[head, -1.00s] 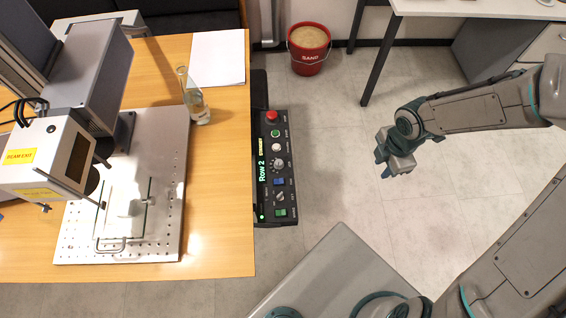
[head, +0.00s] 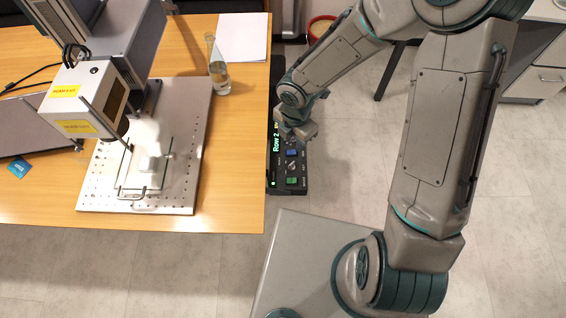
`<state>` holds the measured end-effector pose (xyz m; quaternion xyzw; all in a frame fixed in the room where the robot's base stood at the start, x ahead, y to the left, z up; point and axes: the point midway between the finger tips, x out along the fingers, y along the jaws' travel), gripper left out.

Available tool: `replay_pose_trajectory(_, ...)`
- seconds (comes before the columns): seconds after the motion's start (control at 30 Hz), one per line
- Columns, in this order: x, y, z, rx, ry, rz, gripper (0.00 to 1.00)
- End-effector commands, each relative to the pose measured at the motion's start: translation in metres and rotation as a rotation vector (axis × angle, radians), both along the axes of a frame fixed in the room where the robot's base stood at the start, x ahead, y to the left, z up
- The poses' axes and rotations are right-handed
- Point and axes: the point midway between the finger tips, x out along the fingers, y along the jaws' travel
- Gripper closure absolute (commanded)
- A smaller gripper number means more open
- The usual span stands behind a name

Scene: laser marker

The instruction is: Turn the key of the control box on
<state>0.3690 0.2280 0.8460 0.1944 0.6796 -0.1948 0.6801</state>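The black control box (head: 302,172) stands against the right edge of the wooden table in the head view. Its lit green display reads "Row 2". A blue switch (head: 292,152), a small knob (head: 291,166) and a green switch (head: 292,181) show on its lower part. My gripper (head: 298,138) is over the middle of the box. It and my arm hide the upper controls, including the red button and dial. I cannot tell which control is the key, whether my gripper touches the box, or whether its fingers are open.
The laser marker (head: 95,95) stands over a perforated metal plate (head: 185,190) on the table (head: 235,190). A glass flask (head: 218,72) and white paper (head: 243,35) are at the table's back right. A red sand bucket (head: 318,30) is behind my arm.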

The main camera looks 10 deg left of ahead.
Motion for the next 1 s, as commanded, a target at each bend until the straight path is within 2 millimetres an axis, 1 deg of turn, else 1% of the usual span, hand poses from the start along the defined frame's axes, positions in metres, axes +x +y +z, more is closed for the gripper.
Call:
replay_pose_trajectory(0.03, -0.001, 0.001, -0.009, -0.001, 0.003, 0.004, 0.72)
replay_pose_trajectory(0.17, -0.002, 0.002, -0.034, -0.001, 0.004, 0.008, 0.72)
replay_pose_trajectory(0.4, -0.003, 0.003, -0.086, -0.001, 0.003, 0.011, 0.72)
replay_pose_trajectory(0.53, -0.003, 0.003, -0.108, -0.002, 0.002, 0.012, 0.72)
replay_pose_trajectory(0.63, -0.003, 0.003, -0.12, 0.0, 0.001, 0.011, 0.72)
replay_pose_trajectory(0.73, -0.002, 0.003, -0.127, 0.001, 0.001, 0.009, 0.72)
replay_pose_trajectory(1.0, -0.002, 0.003, -0.13, 0.001, -0.001, 0.008, 0.72)
